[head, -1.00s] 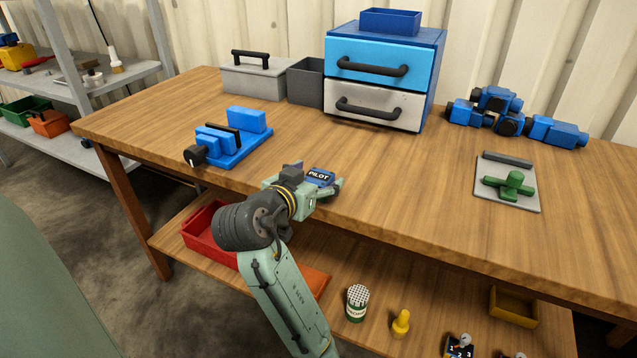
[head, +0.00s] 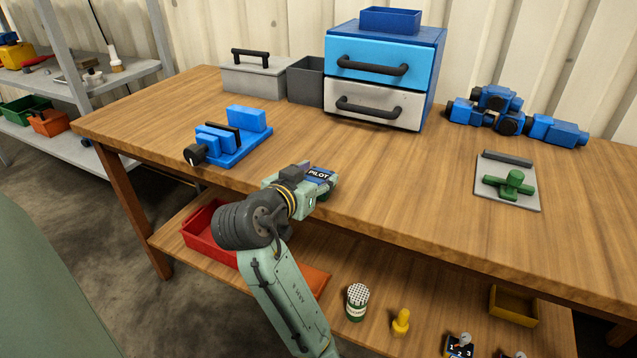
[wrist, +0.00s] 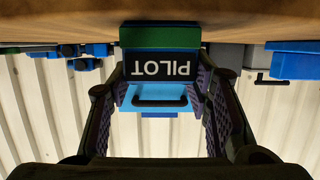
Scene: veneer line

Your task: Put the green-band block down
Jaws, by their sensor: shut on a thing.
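The green-band block (wrist: 160,38) shows in the wrist view, which is upside down, with a green band and a dark face lettered PILOT. My gripper (wrist: 161,75) has one finger at each side of it and is shut on it.
A blue vise-like fixture (head: 240,150) stands to the left. A drawer cabinet (head: 376,75) stands behind. A grey plate (head: 492,198) with a green knob lies to the right. Bare wood lies between them. A red tray (head: 200,230) is on the lower shelf.

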